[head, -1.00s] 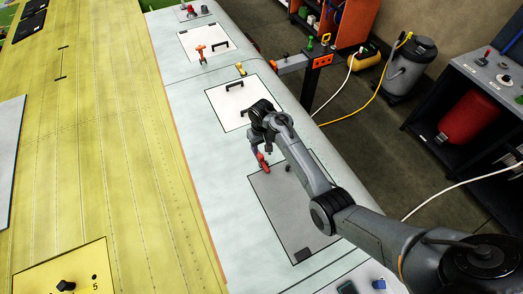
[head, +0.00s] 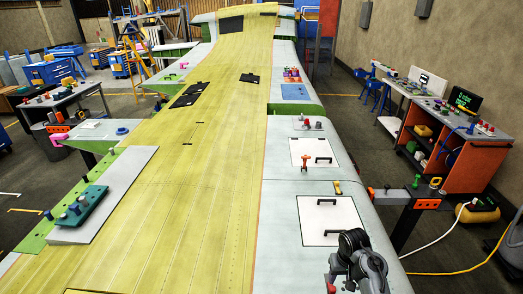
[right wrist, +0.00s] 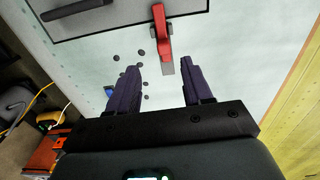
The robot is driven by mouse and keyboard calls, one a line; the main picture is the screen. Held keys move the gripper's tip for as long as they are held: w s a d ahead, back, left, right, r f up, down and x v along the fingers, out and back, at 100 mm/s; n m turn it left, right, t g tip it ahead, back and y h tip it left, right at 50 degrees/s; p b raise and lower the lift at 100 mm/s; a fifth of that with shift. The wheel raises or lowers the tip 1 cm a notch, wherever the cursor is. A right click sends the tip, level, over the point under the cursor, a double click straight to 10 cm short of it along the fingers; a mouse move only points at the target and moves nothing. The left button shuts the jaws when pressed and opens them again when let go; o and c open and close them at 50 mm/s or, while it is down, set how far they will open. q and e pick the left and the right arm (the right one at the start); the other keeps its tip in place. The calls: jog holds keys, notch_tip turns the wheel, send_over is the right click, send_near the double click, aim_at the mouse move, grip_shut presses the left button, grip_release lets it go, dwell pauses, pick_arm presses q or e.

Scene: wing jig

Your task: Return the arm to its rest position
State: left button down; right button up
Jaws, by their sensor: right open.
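My right gripper (head: 340,281) shows at the bottom edge of the head view, above the pale wing skin, with part of it cut off by the frame. In the right wrist view its two dark fingers (right wrist: 160,75) are apart with nothing between them. A red toggle clamp (right wrist: 163,38) stands on the edge of a panel just beyond the fingertips, apart from them. A bit of red (head: 331,287) beside the gripper in the head view is probably the same clamp. My left gripper is in neither view.
A grey bracket (head: 395,196) juts out at the right. A teal block (head: 80,206) sits on the left plate.

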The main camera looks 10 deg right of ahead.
jog(key=s+a+f+n+t+h, duration=0.1)
jog(key=s+a+f, duration=0.1)
jog(key=s, duration=0.5)
jog(key=s+a+f+n+t, duration=0.1)
jog(key=s+a+f, duration=0.1)
jog(key=s, duration=0.5)
jog(key=s+a+r+n, duration=0.1)
jog(key=s+a+r, duration=0.2)
jog(key=s, duration=0.5)
jog(key=s+a+r+n+t+y, duration=0.1)
jog(key=s+a+r, duration=0.3)
jog(key=s, duration=0.4)
jog(key=shift+s+a+r+t, duration=0.15)
jog(key=shift+a+r+t, duration=0.15)
jog(key=shift+a, duration=0.15)
